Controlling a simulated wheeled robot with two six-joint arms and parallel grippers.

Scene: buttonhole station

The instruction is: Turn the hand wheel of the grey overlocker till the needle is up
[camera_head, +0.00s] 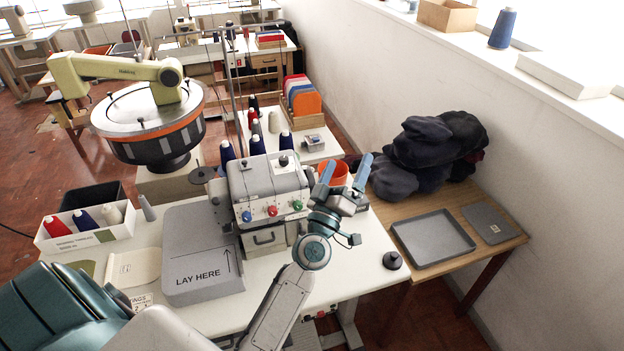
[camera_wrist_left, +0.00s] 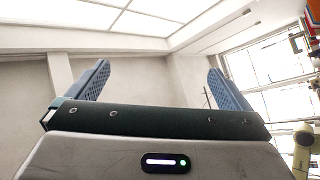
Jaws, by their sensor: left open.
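The grey overlocker (camera_head: 268,181) stands on the white table, with blue, red and green dials on its front. I cannot make out its needle. A dark round disc (camera_head: 203,174) shows at its left side; I cannot tell whether it is the hand wheel. My gripper and wrist cover part of the machine's right side. My left gripper (camera_head: 346,170) is open and empty beside that right side, its blue fingers pointing up. In the left wrist view its two fingers (camera_wrist_left: 160,82) stand wide apart with nothing between them. My right gripper is not in view.
A grey "LAY HERE" board (camera_head: 200,250) lies left of the overlocker. An orange pot (camera_head: 334,172) is close behind my gripper. A black knobbed piece (camera_head: 392,260) stands at the table's right. Beyond are a grey tray (camera_head: 433,238) and dark cloth (camera_head: 430,152).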

